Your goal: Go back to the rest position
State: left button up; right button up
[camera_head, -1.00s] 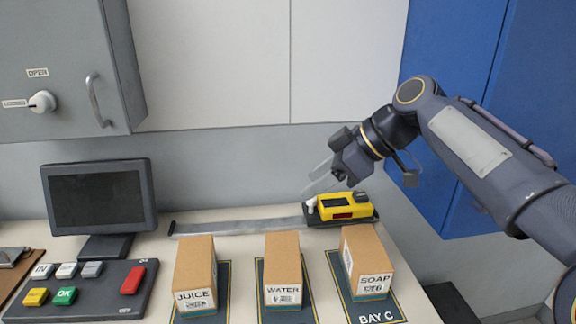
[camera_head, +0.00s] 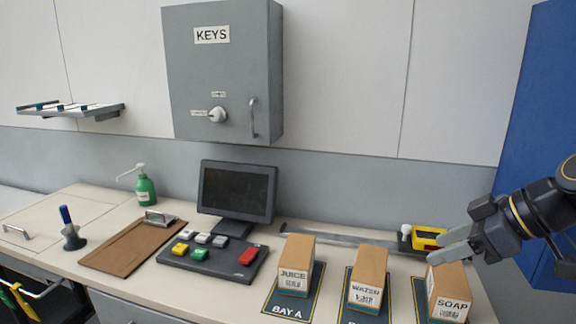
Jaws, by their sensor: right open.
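My right gripper (camera_head: 458,243) comes in from the right edge. It is open and empty, and in the picture its fingers overlap the space just above the soap box. The soap box (camera_head: 449,290) stands upright on the mat at the counter's right end. The yellow scanner (camera_head: 428,238) sits on its dark base behind the gripper, partly hidden by it. The water box (camera_head: 368,279) and the juice box (camera_head: 296,265) stand upright on their mats to the left. My left gripper is not in view.
A monitor (camera_head: 237,190) and a button panel (camera_head: 213,257) stand mid-counter, with a clipboard (camera_head: 133,244) to their left. A green pump bottle (camera_head: 145,189) stands at the back. A grey KEYS cabinet (camera_head: 222,75) hangs above. A blue cabinet (camera_head: 543,130) borders the right.

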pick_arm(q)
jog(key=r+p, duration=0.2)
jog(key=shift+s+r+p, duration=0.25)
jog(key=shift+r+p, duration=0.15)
pick_arm(e)
jog(key=s+a+f+m+h, duration=0.1)
jog(key=s+a+f+m, duration=0.1)
jog(key=s+f+m, duration=0.4)
jog(key=s+a+f+m+h, duration=0.2)
jog(key=s+f+m, duration=0.4)
jog(key=s+f, duration=0.7)
jog(key=shift+s+a+f, duration=0.15)
jog(key=shift+a, duration=0.45)
jog(key=shift+c, duration=0.4)
